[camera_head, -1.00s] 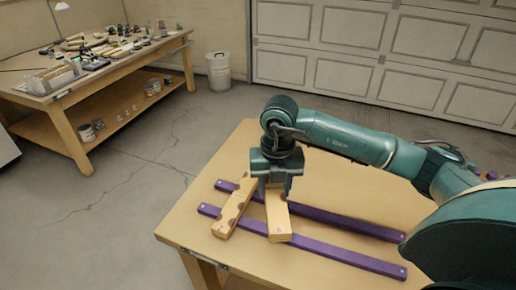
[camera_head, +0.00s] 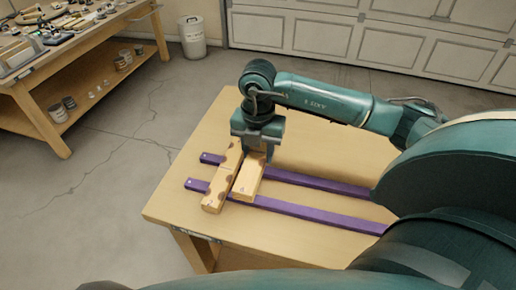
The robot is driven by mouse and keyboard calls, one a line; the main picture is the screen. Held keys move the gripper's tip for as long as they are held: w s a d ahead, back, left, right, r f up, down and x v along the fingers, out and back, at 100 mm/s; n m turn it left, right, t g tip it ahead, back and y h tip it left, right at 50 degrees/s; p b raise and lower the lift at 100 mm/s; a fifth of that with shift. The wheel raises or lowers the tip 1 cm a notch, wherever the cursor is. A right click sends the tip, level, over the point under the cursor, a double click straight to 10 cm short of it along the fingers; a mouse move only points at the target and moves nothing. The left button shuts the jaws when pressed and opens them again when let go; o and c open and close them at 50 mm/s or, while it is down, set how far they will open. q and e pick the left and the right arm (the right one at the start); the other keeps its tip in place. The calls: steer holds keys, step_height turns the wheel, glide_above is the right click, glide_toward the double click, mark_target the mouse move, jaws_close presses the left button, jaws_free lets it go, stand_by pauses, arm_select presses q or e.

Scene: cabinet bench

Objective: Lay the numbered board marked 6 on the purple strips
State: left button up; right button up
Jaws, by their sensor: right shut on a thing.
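Two purple strips, a far one (camera_head: 310,182) and a near one (camera_head: 310,213), lie roughly parallel on the wooden bench. A pale wooden board with dark notches (camera_head: 217,192) lies across their left ends; its end mark is too small to read surely. Just right of it is a second board (camera_head: 247,182), with a small end mark that looks like a 6. My right gripper (camera_head: 256,154) points down and is shut on this second board's far part. The board spans both strips; I cannot tell whether it touches them. My left gripper is not in view.
The bench top (camera_head: 190,215) is clear around the strips. My right arm covers the bench's right side. A cluttered workbench (camera_head: 50,75) stands at the back left, and a white bin (camera_head: 192,38) by the garage door (camera_head: 330,35).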

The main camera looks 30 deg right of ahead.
steer(key=shift+f+b, duration=0.7)
steer(key=shift+f, duration=0.1)
step_height(320, 180, down, 4)
steer(key=b, duration=0.3)
steer(key=shift+f+b, duration=0.7)
steer(key=shift+f, duration=0.1)
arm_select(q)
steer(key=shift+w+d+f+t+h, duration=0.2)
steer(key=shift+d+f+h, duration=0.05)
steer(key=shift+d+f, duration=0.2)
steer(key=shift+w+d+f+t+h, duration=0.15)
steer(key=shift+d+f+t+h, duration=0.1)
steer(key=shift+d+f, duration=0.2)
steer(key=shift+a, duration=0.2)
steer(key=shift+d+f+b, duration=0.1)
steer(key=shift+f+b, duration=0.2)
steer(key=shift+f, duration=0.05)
arm_select(e)
steer(key=shift+f, duration=0.4)
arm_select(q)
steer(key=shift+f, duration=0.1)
arm_select(e)
steer(key=shift+f, duration=0.15)
arm_select(q)
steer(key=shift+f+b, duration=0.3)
steer(key=shift+b, duration=0.1)
arm_select(e)
steer(key=shift+f, duration=0.35)
